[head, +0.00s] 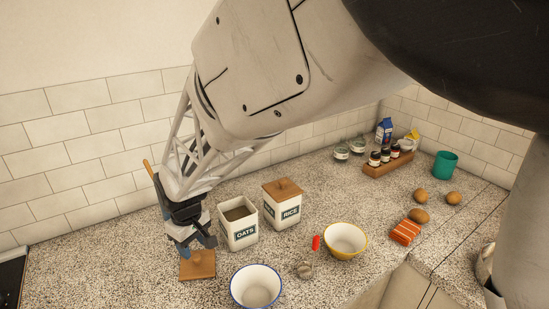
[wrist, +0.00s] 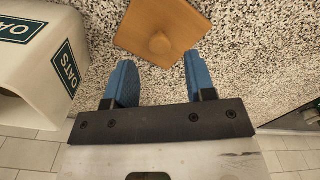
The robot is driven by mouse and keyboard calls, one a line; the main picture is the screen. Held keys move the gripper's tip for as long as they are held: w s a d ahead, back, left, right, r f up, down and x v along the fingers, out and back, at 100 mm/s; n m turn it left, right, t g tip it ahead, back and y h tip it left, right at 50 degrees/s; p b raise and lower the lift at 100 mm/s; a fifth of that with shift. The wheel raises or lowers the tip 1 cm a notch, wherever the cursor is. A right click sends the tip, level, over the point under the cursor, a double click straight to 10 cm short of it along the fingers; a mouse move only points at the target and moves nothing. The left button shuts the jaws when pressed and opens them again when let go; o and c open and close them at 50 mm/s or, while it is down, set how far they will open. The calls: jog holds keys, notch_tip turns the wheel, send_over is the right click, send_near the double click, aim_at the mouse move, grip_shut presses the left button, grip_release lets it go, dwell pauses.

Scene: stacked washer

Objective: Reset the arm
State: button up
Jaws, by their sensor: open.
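My gripper (head: 203,245) is at the left part of the counter in the head view, pointing down with its blue fingers apart. In the wrist view my gripper (wrist: 158,70) is open, with nothing between its fingers. A square wooden lid with a round knob (wrist: 163,30) lies flat on the counter just beyond the fingertips. The lid also shows just below the gripper in the head view (head: 198,267). The OATS canister (head: 239,230) stands open to the right of the gripper; it fills the left side of the wrist view (wrist: 30,60).
The RICE canister (head: 283,205) has its wooden lid on. A blue-rimmed bowl (head: 256,287), a yellow bowl (head: 345,240) and a red-handled item (head: 312,257) stand to the right. A spice rack (head: 388,162) and teal mug (head: 446,165) are farther back. A tiled wall is behind the gripper.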

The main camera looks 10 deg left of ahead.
jog(key=shift+w, duration=0.1)
jog(key=shift+w+a+r+n+t, duration=1.1)
jog(key=shift+w+r+n+t, duration=1.75)
jog(key=shift+w+n, duration=3.8)
jog(key=s+d+r+m, duration=0.1)
jog(key=d+r+m, duration=0.2)
jog(key=d, duration=0.6)
jog(key=d+r+m, duration=0.3)
jog(key=d, duration=0.5)
jog(key=s+d+r+m+g, duration=0.1)
jog(key=s+d+r+m, duration=0.1)
jog(key=s+d+m, duration=0.5)
jog(key=s+d+r+m+g, duration=0.1)
jog(key=s+d+m, duration=0.15)
jog(key=d, duration=0.95)
jog(key=s+d+r+m+g, duration=0.15)
jog(key=s+d+m, duration=0.3)
jog(key=d, duration=0.45)
jog(key=s+d+f+m, duration=0.1)
jog(key=s+d+m, duration=0.6)
jog(key=s, duration=0.5)
jog(key=shift+d+f, duration=0.2)
jog(key=shift+f, duration=0.2)
